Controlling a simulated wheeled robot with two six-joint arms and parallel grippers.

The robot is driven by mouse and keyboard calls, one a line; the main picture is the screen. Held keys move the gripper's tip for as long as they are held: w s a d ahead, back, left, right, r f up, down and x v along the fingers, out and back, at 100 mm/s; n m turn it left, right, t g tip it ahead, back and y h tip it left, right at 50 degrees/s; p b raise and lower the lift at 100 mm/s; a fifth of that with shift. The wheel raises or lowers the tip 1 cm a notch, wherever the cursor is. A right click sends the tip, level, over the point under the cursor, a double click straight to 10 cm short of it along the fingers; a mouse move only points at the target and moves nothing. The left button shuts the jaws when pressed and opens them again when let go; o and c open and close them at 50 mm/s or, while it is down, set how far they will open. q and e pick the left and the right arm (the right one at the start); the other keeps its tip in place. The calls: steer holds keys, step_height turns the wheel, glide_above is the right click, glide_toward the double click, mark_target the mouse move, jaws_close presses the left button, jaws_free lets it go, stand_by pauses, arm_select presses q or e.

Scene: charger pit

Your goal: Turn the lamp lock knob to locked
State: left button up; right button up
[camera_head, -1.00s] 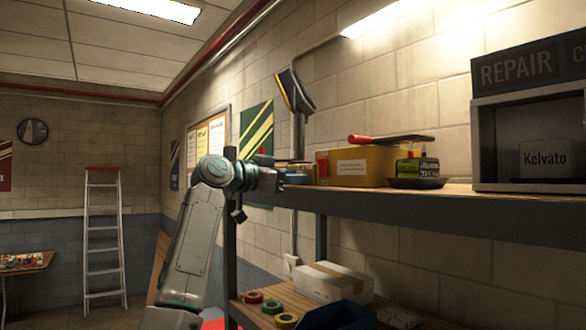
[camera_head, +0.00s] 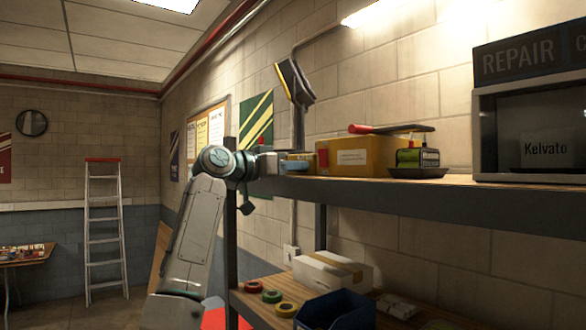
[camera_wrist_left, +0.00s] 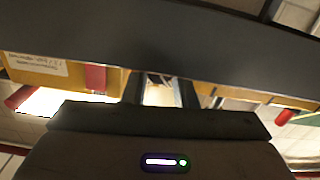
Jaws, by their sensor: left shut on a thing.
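The lamp (camera_head: 297,85), a dark tilted head on a grey pole, stands against the wall above the far end of the shelf. My left gripper (camera_head: 289,164) is at that end of the upper shelf, in front of and below the lamp. Small blue and yellow parts show beside its tip. In the left wrist view its fingers (camera_wrist_left: 160,92) are close together with a small pale, dark-topped piece between them. I cannot tell for certain that this is the lock knob. The knob and its setting cannot be made out. My right gripper is in neither view.
A yellow box (camera_head: 365,158) with a red-handled tool (camera_head: 385,129) on top, a dark tray (camera_head: 418,172) and a microwave (camera_head: 535,130) stand along the upper shelf (camera_head: 430,200). Below are tape rolls (camera_head: 271,296), a white box (camera_head: 332,272) and a blue bin (camera_head: 335,311).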

arm_select(q)
steer(key=shift+n, duration=0.6)
steer(key=o, duration=0.7)
steer(key=shift+a, duration=0.1)
steer(key=shift+s+a+f, duration=0.1)
steer(key=b+v, duration=0.6)
steer(key=v, duration=0.4)
steer(key=shift+s+a, duration=0.15)
